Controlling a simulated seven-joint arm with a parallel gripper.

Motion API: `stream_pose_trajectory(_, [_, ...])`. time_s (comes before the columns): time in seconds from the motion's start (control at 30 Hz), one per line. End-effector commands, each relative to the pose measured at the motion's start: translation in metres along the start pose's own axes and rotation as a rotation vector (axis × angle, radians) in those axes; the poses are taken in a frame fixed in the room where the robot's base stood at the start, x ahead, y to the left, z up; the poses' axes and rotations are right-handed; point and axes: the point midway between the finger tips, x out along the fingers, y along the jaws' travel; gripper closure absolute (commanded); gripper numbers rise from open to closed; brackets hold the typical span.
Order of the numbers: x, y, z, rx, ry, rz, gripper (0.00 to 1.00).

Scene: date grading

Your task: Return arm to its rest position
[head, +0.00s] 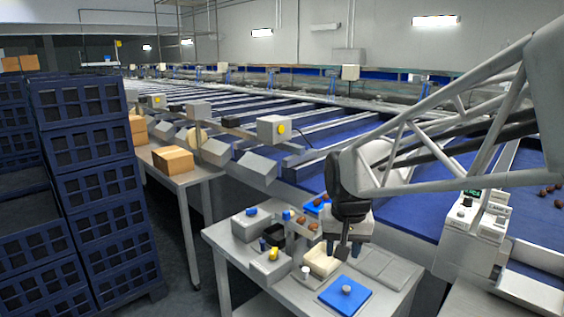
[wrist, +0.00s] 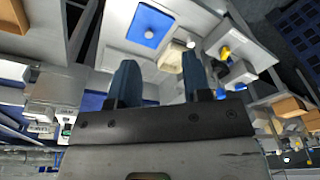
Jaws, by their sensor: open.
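My gripper (head: 343,248) hangs over the metal work table (head: 228,243) in the head view, pointing down. In the wrist view my gripper (wrist: 160,80) shows two dark blue fingers spread apart with nothing between them. A blue square plate with a pale knob (head: 346,297) lies near the table's front edge, just below the gripper in the head view. It also shows at the top of the wrist view (wrist: 150,25). A cream block (head: 320,262) sits left of the gripper. How high the gripper is above the table is hard to tell.
Several small devices, one with a yellow part (head: 272,254), stand on the table's left side. Brown dates (head: 301,218) lie behind them. A white machine (head: 470,225) stands to the right. Stacked blue crates (head: 95,150) fill the left. A blue sorting line (head: 310,170) runs behind.

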Motion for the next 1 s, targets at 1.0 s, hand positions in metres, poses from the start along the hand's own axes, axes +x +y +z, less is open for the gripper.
stream_pose_trajectory(1.0, [-0.012,0.079,0.191,-0.094,0.096,0.014,0.55])
